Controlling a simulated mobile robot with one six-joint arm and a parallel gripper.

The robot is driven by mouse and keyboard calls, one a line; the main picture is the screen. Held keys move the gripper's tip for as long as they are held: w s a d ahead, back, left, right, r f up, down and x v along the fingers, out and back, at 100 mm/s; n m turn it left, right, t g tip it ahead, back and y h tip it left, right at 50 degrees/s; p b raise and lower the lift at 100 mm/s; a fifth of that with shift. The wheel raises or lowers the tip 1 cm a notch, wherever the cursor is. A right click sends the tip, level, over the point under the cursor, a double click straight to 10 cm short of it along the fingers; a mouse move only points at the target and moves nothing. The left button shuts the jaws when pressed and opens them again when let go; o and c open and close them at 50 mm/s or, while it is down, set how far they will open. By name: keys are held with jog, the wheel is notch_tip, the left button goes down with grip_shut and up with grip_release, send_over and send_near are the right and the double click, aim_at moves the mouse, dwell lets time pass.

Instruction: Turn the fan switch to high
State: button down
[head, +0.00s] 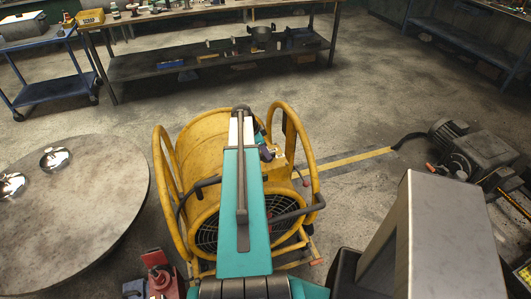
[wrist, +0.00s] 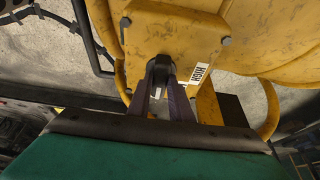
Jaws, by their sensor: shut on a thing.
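The yellow drum fan (head: 190,150) stands upright on the floor, and my arm hides part of its front. In the wrist view, a yellow switch plate (wrist: 175,38) on the fan fills the upper middle. A dark switch knob (wrist: 159,67) projects from it. A white label reading HIGH (wrist: 201,74) is just right of the knob. My gripper (wrist: 161,84) is shut on the knob, one finger on each side. The knob's exact pointing direction is hard to tell. In the head view my gripper (head: 266,152) is at the fan's upper right, and the knob is hidden.
A round table (head: 85,225) with shiny metal dishes (head: 55,158) is at the left. A workbench (head: 200,62) and a blue cart (head: 58,90) stand behind. A motor unit (head: 470,150) is on the right. The fan's yellow tube frame (head: 305,150) surrounds the drum.

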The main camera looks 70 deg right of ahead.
jog(key=shift+f+n, duration=0.1)
jog(key=shift+n, duration=0.2)
jog(key=n+b, duration=0.1)
jog(key=b, duration=0.1)
jog(key=n+t+h+b, duration=0.1)
jog(key=n, duration=0.1)
jog(key=shift+s+a+n+b, duration=0.15)
jog(key=shift+a+n+b, duration=0.05)
jog(key=shift+n+b, duration=0.15)
jog(key=n+t+b, duration=0.1)
jog(key=n, duration=0.1)
jog(key=n+b, duration=0.1)
jog(key=n, duration=0.1)
jog(key=shift+s+t+h, duration=0.15)
jog(key=shift+t+h, duration=0.15)
jog(key=shift+t, duration=0.1)
jog(key=n+t, duration=0.1)
jog(key=n, duration=0.1)
jog(key=n+b, duration=0.1)
jog(key=n, duration=0.2)
jog(key=shift+s+t, duration=0.15)
jog(key=shift+t, duration=0.25)
jog(key=shift+s+d+n+t+y+b, duration=0.1)
jog(key=shift+n+t+y+b, duration=0.25)
jog(key=shift+n, duration=0.75)
jog(key=shift+d+n+t+y+b, duration=0.15)
jog(key=shift+n+t, duration=0.3)
jog(key=shift+n, duration=0.6)
jog(key=shift+a, duration=0.15)
